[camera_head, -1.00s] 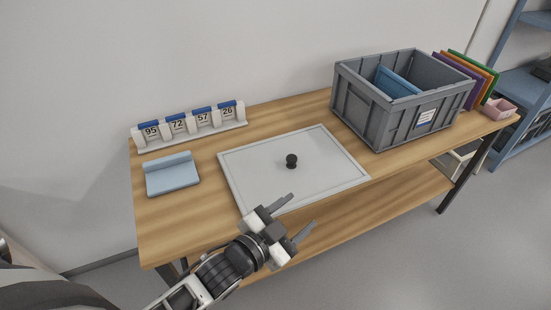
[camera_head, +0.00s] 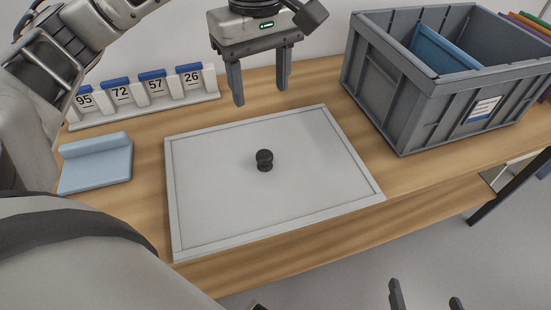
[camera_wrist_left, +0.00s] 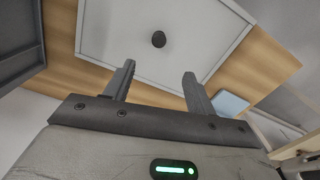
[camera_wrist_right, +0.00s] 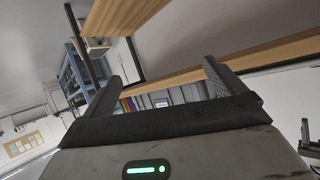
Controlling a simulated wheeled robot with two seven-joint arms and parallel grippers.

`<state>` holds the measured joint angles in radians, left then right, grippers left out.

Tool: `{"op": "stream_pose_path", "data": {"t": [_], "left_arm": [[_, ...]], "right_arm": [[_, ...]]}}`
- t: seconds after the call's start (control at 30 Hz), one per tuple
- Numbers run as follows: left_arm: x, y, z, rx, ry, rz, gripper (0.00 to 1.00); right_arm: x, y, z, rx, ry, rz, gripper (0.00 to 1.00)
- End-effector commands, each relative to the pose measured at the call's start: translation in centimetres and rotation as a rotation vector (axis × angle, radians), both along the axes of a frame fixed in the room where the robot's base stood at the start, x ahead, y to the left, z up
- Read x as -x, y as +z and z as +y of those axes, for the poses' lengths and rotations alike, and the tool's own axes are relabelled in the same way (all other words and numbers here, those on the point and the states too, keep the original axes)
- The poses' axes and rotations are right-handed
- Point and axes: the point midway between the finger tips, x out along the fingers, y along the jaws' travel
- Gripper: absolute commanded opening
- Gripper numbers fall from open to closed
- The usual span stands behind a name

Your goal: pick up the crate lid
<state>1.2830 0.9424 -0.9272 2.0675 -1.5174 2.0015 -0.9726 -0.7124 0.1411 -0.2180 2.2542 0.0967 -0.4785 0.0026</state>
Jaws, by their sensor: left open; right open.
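The crate lid (camera_head: 300,185) is a flat pale grey panel with a raised rim and a black round knob (camera_head: 264,160) at its middle. It lies on the wooden table. My left gripper (camera_head: 262,92) is open and empty, above the table behind the lid, with its fingers pointing down. In the left wrist view, the lid (camera_wrist_left: 205,35) and knob (camera_wrist_left: 158,39) show beyond the open fingers (camera_wrist_left: 158,82). My right gripper (camera_head: 427,300) is open and empty in front of the table; only its fingertips show in the head view.
A grey crate (camera_head: 400,95) holding a blue panel (camera_head: 440,52) stands right of the lid. A white rack with number cards (camera_head: 150,108) and a light blue pad (camera_head: 95,165) are at the left. Colored panels (camera_head: 525,25) stand behind the crate.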

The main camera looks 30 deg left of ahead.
Motion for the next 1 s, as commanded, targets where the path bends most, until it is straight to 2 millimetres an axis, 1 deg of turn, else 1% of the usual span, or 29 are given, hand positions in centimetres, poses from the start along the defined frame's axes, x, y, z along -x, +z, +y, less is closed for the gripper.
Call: {"op": "stream_pose_path", "data": {"t": [0.07, 0.27, 0.4, 0.5, 0.77, 0.9, 1.0], "left_arm": [[0.0, -1.2, 0.4, -0.016, -0.001, -0.003, 0.56], [0.1, -5.6, 0.2, -0.012, -0.001, 0.002, 0.56], [0.0, -8.1, 0.3, -0.013, 0.0, 0.0, 0.56], [0.0, -9.4, 0.3, -0.012, 0.002, -0.002, 0.56], [-0.1, -11.3, 0.2, -0.011, 0.0, -0.001, 0.56], [-0.2, -13.5, 0.1, -0.012, 0.001, 0.001, 0.56], [-0.3, -14.8, 0.1, -0.011, 0.001, 0.0, 0.56]], "right_arm": [[0.0, -0.5, 0.0, -0.001, 0.001, -0.002, 0.95], [0.0, -1.3, 0.1, 0.0, 0.003, -0.015, 0.95], [-0.1, -1.1, 0.1, 0.0, 0.003, -0.026, 0.95], [-0.1, -1.0, 0.1, 0.0, 0.003, -0.03, 0.95], [0.1, -1.2, 0.1, 0.004, 0.008, -0.023, 0.95], [0.3, -1.4, 0.1, 0.006, 0.011, -0.02, 0.95], [0.4, -1.5, 0.1, 0.008, 0.012, -0.02, 0.95]]}}
